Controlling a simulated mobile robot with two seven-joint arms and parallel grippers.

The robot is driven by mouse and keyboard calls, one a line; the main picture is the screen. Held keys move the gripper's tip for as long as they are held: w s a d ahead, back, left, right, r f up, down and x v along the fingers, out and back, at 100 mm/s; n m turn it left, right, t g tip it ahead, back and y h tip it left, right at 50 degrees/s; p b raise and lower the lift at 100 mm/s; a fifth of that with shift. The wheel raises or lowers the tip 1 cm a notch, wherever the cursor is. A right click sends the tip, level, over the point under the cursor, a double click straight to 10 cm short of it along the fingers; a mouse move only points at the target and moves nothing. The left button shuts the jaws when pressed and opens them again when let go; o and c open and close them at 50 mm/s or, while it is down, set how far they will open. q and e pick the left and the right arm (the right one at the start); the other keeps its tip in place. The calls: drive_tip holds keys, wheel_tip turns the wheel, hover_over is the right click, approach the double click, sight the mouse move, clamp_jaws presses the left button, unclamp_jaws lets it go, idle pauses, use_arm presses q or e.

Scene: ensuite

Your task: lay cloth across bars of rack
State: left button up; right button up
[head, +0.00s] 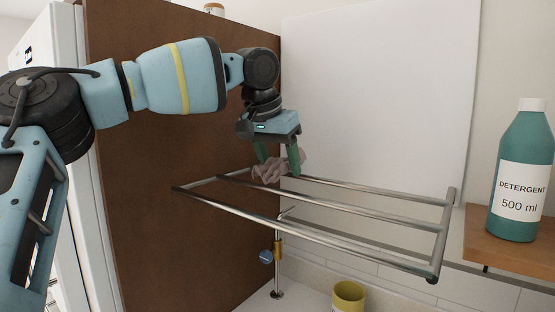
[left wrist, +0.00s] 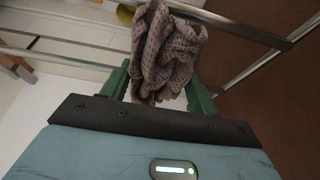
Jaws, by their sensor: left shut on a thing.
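The cloth (head: 268,171) is a bunched, greyish-pink knit piece near the left end of the rack. It fills the space between the fingers in the left wrist view (left wrist: 163,55). My left gripper (head: 278,162), with green fingers, is shut on the cloth from above. The metal rack (head: 350,213) has several horizontal bars and spans the middle of the head view; its bars also show behind the cloth in the left wrist view (left wrist: 240,28). The cloth is at the rear bars; whether it touches them I cannot tell. My right gripper is not in view.
A teal detergent bottle (head: 521,172) stands on a wooden shelf (head: 500,255) right of the rack. A brown panel (head: 140,130) is close on the left. A yellow cup (head: 348,296) and a brass-coloured tap (head: 277,255) are below. The rack's middle and right are bare.

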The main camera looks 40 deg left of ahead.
use_arm(q)
drive_tip(key=shift+f, duration=0.1)
drive_tip(key=shift+f, duration=0.15)
drive_tip(key=o, duration=1)
drive_tip(key=shift+c, duration=0.2)
drive_tip(key=v, duration=1.2)
drive_tip(key=shift+r, duration=0.25)
drive_tip(key=shift+w+d, duration=0.1)
